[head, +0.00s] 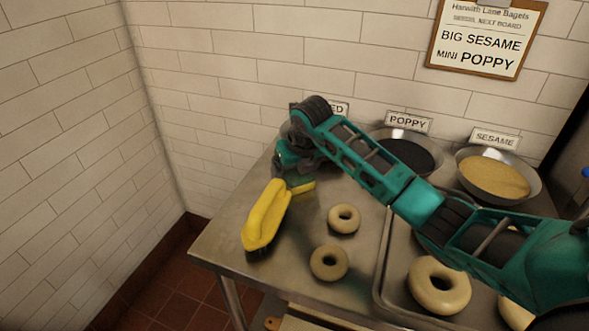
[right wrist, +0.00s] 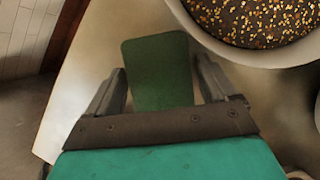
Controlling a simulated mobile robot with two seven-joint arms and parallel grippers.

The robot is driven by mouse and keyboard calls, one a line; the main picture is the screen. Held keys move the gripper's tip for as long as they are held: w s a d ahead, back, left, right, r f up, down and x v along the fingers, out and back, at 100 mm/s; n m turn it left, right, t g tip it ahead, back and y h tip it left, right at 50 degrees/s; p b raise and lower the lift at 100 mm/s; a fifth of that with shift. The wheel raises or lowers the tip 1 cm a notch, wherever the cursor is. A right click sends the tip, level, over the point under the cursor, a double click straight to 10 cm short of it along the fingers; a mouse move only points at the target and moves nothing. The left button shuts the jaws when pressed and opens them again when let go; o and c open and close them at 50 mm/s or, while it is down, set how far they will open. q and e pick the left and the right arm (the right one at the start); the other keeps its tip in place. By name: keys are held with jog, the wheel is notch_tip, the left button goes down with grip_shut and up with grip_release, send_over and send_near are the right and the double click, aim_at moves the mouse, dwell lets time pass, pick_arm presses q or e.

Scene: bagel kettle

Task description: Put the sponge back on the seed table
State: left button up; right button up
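The sponge (right wrist: 158,72) shows its dark green face in the right wrist view, lying on the metal table below my right gripper. Its yellow edge (head: 303,187) shows in the head view, near the table's back left part; the rest is hidden by the gripper. My right gripper (head: 291,168) is over it. In the right wrist view the two fingers of this gripper (right wrist: 160,82) are spread, one on each side of the sponge, with narrow gaps. The seed table (head: 225,246) is a steel-topped table by the tiled wall. My left gripper is not in view.
A yellow brush (head: 268,215) lies left of the gripper. Two bagels (head: 344,219) sit in front, and a tray (head: 378,279) with bigger bagels stands right. Poppy (head: 418,157) and sesame (head: 493,179) bowls stand behind. A mixed-seed bowl (right wrist: 265,22) is close to the gripper.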

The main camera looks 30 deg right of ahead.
jog(key=shift+o, duration=0.8)
jog(key=shift+r, duration=0.1)
jog(key=shift+r, duration=0.2)
jog(key=v, duration=1.1)
jog(key=shift+s+r+p, duration=0.25)
jog(key=shift+r+p, duration=0.05)
jog(key=shift+p, duration=0.1)
